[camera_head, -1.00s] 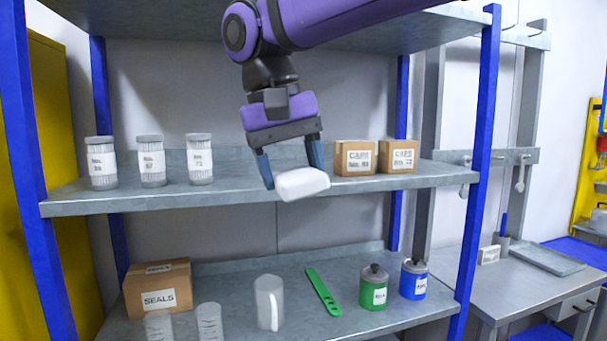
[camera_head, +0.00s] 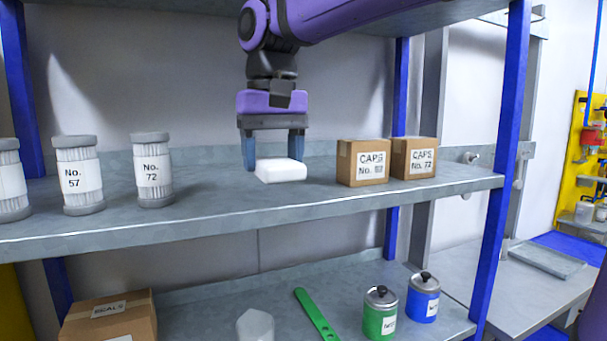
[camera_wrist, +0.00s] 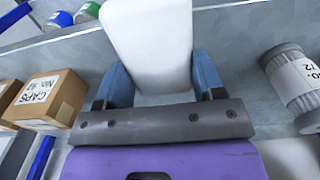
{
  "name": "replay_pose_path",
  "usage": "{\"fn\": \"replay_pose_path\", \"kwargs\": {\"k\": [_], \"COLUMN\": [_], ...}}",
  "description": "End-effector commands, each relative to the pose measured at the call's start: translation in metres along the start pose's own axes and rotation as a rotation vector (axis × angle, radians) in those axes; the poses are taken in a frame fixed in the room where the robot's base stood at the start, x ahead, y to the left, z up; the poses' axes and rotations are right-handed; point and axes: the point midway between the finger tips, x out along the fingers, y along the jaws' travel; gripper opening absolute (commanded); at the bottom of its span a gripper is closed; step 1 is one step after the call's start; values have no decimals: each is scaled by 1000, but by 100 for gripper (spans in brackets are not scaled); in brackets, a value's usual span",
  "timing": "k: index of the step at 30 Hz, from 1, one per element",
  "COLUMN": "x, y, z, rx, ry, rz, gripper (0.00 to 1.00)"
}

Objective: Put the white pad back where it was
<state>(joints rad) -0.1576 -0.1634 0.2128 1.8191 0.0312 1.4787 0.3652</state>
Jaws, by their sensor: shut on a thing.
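The white pad (camera_head: 281,171) is a small rounded white block. It is at the middle shelf (camera_head: 225,205), between the filter cartridges and the CAPS boxes. My gripper (camera_head: 273,158) points down with its blue fingers on either side of the pad, shut on it. In the wrist view the pad (camera_wrist: 152,45) reaches out from between the two fingers (camera_wrist: 160,82). The pad looks very low over the shelf surface; I cannot tell whether it touches.
Filter cartridges, one marked No. 72 (camera_head: 153,172), stand on the left of the shelf. Two CAPS boxes (camera_head: 363,162) (camera_head: 413,158) stand to the right. Shelf around the pad is clear. Below are a green canister (camera_head: 380,314), a blue canister (camera_head: 423,297) and a green strip (camera_head: 316,313).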

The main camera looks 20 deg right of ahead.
Motion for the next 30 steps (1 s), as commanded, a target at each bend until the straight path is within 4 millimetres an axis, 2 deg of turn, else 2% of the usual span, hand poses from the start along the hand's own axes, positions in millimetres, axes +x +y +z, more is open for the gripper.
{"fn": "replay_pose_path", "kwargs": {"k": [6,13,20,27,30], "x": [6,10,13,41,46], "y": [39,73,83,83,82], "z": [-34,-63,-72,-71,-71], "rx": [4,3,0,0,0], "ry": [-2,-1,-1,-3,-1], "rz": [-1,0,1,1,0], "gripper": [44,44,44,44,44]}}
